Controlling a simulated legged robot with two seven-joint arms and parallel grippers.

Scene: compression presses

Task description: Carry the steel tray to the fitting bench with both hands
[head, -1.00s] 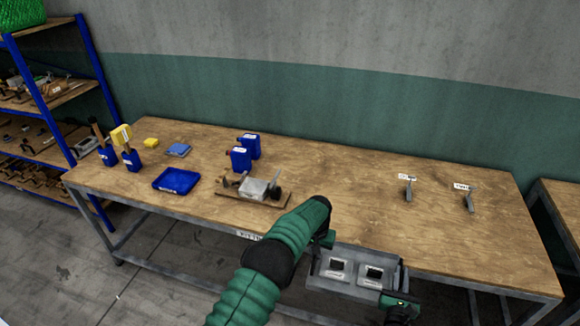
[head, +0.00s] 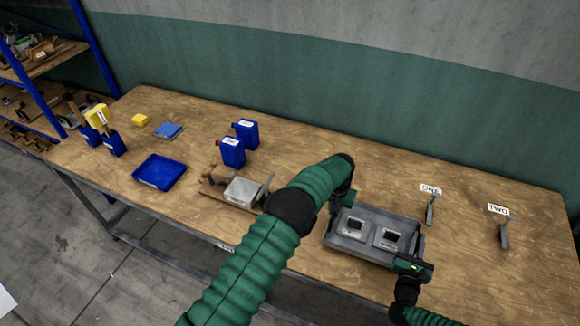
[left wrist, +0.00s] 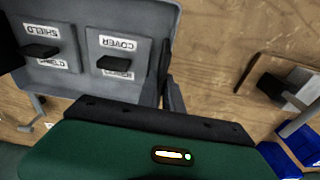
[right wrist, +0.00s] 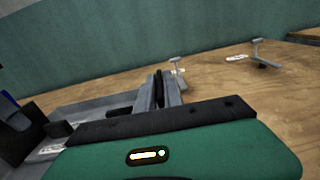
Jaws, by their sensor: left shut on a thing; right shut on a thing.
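The grey steel tray (head: 345,246) is over the right half of the wooden fitting bench (head: 300,150). I cannot tell whether it rests on the bench or hangs just above it. It holds two square pieces with dark middles; in the left wrist view their labels read SHIELD (left wrist: 42,50) and COVER (left wrist: 118,55). My left gripper (head: 337,206) is shut on the tray's left end, partly hidden by my arm. My right gripper (head: 408,268) is shut on the tray's right end. The tray (right wrist: 95,105) also shows in the right wrist view.
Two upright metal stands, labelled ONE (head: 431,208) and TWO (head: 504,232), stand right of the tray. A wooden board with a metal block (head: 242,192), blue bottles (head: 232,152) and a blue bin (head: 160,172) lie to the left. The wall is behind.

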